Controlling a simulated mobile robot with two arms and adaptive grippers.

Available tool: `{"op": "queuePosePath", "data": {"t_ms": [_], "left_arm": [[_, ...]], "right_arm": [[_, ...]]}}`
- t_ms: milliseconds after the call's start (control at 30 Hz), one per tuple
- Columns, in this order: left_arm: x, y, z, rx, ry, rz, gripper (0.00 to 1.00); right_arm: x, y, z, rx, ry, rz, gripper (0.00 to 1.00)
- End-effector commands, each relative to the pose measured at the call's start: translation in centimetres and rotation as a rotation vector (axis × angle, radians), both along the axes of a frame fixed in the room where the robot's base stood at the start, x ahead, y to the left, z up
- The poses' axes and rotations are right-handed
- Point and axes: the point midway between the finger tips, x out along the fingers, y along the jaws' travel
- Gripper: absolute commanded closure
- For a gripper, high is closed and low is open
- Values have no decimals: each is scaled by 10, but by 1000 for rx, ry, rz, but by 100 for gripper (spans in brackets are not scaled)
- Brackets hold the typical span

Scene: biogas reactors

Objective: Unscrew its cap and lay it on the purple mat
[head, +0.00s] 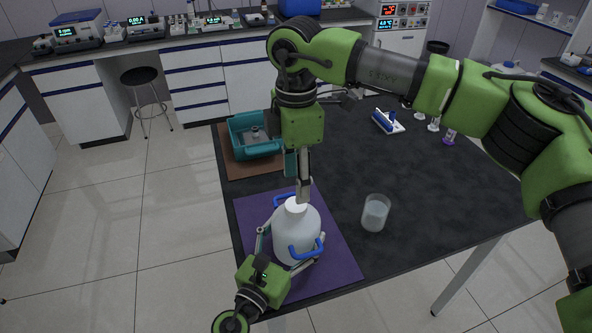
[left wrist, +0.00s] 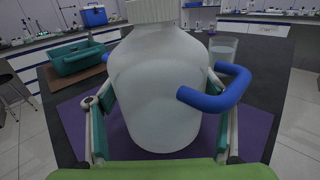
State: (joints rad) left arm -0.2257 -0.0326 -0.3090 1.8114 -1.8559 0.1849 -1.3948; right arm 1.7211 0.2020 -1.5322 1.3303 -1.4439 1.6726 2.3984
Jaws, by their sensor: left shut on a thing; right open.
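A white jug (head: 291,236) with two blue handles stands upright on the purple mat (head: 342,262). It fills the middle of the left wrist view (left wrist: 160,90). Its ribbed white cap (left wrist: 151,11) sits on the neck there, cut off by the top edge. My left gripper (head: 289,243) is shut on the jug's body, one finger on each side. My right gripper (head: 304,190) points down over the jug's top and is open. Its fingers partly cover the cap in the head view, so I cannot tell whether they touch it.
A glass beaker (head: 375,213) with pale contents stands right of the mat. A teal bin (head: 257,149) sits on a brown mat (head: 233,165) behind. A blue and white item (head: 388,121) and several small bottles are at the table's back right. The table's right front is clear.

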Motion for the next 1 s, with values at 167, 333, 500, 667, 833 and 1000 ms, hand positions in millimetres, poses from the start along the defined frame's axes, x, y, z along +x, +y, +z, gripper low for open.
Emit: {"op": "queuePosePath", "data": {"t_ms": [167,333,500,667,833,1000], "left_arm": [[0,1,1,2,-2,1,85],[0,1,1,2,-2,2,85],[0,1,1,2,-2,2,85],[0,1,1,2,-2,2,85],[0,1,1,2,-2,2,85],[0,1,1,3,-3,2,85]], "right_arm": [[-1,0,-31,0,3,2,54],[-1,0,-53,1,3,2,54],[0,0,-63,1,0,3,54],[0,0,-65,1,0,3,54],[0,0,-65,1,0,3,67],[0,0,-65,1,0,3,94]]}}
